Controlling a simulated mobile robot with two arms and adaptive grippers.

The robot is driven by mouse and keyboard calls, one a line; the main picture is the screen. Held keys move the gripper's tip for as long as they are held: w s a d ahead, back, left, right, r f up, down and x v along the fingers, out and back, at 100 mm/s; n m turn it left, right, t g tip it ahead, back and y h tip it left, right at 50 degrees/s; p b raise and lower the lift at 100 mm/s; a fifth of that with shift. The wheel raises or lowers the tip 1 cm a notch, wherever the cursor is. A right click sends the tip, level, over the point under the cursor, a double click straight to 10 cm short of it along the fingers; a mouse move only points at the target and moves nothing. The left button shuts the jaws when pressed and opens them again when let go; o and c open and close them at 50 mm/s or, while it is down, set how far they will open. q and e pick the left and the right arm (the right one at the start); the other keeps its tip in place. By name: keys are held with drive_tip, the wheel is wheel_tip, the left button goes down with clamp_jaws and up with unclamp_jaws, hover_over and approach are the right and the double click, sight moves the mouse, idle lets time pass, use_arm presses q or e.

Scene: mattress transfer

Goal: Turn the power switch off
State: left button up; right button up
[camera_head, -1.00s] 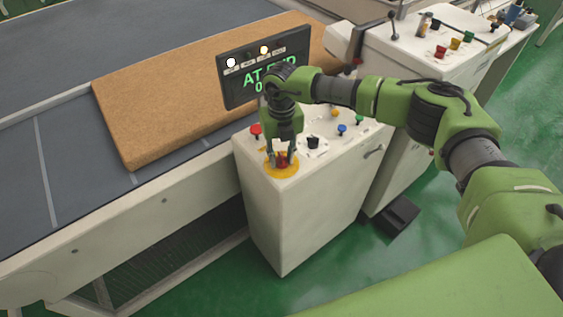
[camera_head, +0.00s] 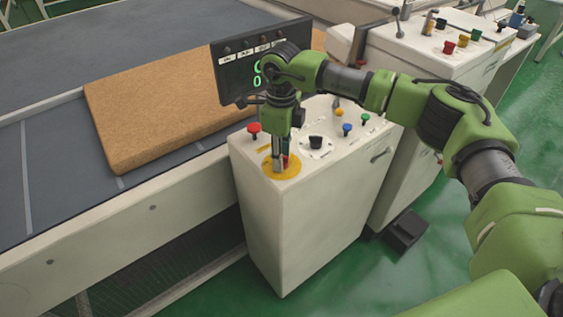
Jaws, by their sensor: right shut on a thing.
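A red power switch (camera_head: 286,160) sits on a yellow round plate (camera_head: 293,170) on top of the white control cabinet (camera_head: 310,225). My right gripper (camera_head: 280,160) points down over the plate and is shut on the red switch, whose body is mostly hidden by the fingers. My left gripper is not in view. The dark display panel (camera_head: 231,78) stands behind the cabinet; its small lamps look unlit, and part of its green text is hidden by my arm.
Red (camera_head: 254,130), black (camera_head: 316,142), blue (camera_head: 347,129) and green (camera_head: 365,119) controls stand close by on the cabinet top. A brown mattress (camera_head: 160,110) lies on the grey conveyor (camera_head: 60,165). A second white cabinet (camera_head: 420,50) stands at the right.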

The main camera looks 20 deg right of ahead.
drive_tip(key=shift+w+n+b, duration=0.15)
drive_tip(key=shift+n+b, duration=0.55)
drive_tip(key=shift+n, duration=0.5)
drive_tip(key=shift+r, duration=0.15)
drive_tip(key=o, duration=1.1)
wheel_tip(320, 180, up, 12)
